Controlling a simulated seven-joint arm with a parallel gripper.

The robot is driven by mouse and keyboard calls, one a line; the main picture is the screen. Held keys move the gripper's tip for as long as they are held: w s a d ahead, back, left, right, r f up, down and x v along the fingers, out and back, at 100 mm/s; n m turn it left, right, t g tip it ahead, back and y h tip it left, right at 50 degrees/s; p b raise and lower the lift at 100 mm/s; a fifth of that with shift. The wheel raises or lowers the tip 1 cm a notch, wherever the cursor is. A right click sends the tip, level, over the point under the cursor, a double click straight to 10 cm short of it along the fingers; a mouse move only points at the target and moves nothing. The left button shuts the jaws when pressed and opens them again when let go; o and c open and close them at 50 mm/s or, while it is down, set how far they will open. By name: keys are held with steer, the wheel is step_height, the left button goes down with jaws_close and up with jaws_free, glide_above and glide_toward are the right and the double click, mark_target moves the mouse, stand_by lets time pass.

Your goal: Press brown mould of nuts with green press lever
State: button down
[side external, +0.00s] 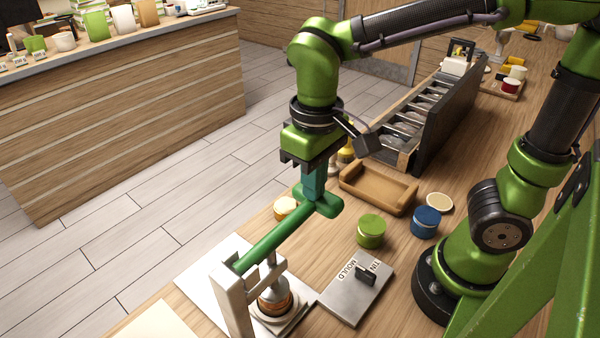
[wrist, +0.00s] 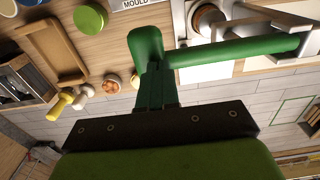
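The green press lever (side external: 268,242) slopes gently from the metal press frame (side external: 233,300) up to its crossbar handle. The lever (wrist: 240,50) also crosses the upper right of the wrist view. My gripper (side external: 317,190) is at the handle, with its fingers close together on it. The fingers (wrist: 157,85) meet the handle in the wrist view, where their tips are partly hidden. The brown mould (side external: 272,304) stands on the press base under the metal plunger (side external: 273,283). The plunger covers its top, so I cannot see the nuts inside.
A grey tin-mould plate (side external: 345,298) lies right of the press. Green (side external: 371,231) and blue (side external: 426,222) round tins stand behind it. A tan tray (side external: 378,190) and a dark compartment rack (side external: 440,115) are farther back. Small pots stand near the table's left edge.

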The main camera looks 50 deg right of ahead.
mark_target(314, 207)
steer(key=shift+f, duration=0.1)
steer(key=shift+f, duration=1.15)
steer(key=shift+d+f, duration=0.1)
steer(key=shift+f, duration=1.5)
steer(key=shift+r, duration=2.95)
step_height(314, 207, up, 7)
steer(key=shift+r, duration=0.15)
